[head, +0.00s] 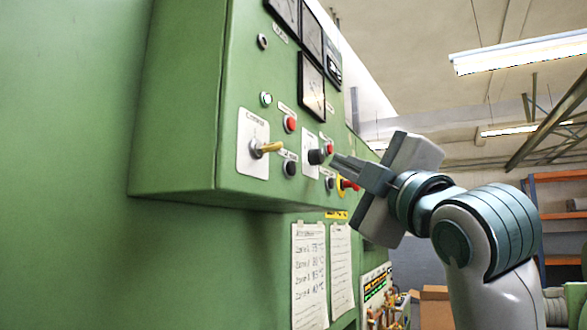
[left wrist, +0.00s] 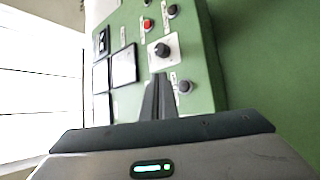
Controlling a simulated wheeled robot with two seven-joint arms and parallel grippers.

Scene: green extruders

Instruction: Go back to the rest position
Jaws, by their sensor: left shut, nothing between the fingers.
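My left gripper (head: 338,161) is in front of the green control panel (head: 190,110), at the height of its knobs. Its two fingers are together, with nothing between them. In the left wrist view, the closed fingers (left wrist: 160,80) point toward a black knob (left wrist: 162,50) on a white plate. That view shows the tips just short of the knob, apart from it in the picture. In the head view, a black knob (head: 317,156) sits just left of the fingertips; I cannot tell the exact gap. My right gripper is not in view.
A yellow-handled switch (head: 266,148), red buttons (head: 290,124) and dark gauges (head: 311,88) are on the panel. Paper sheets (head: 309,275) hang below it. An orange shelf (head: 560,176) and cardboard boxes (head: 434,305) stand behind at the right. Open room lies right of the panel.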

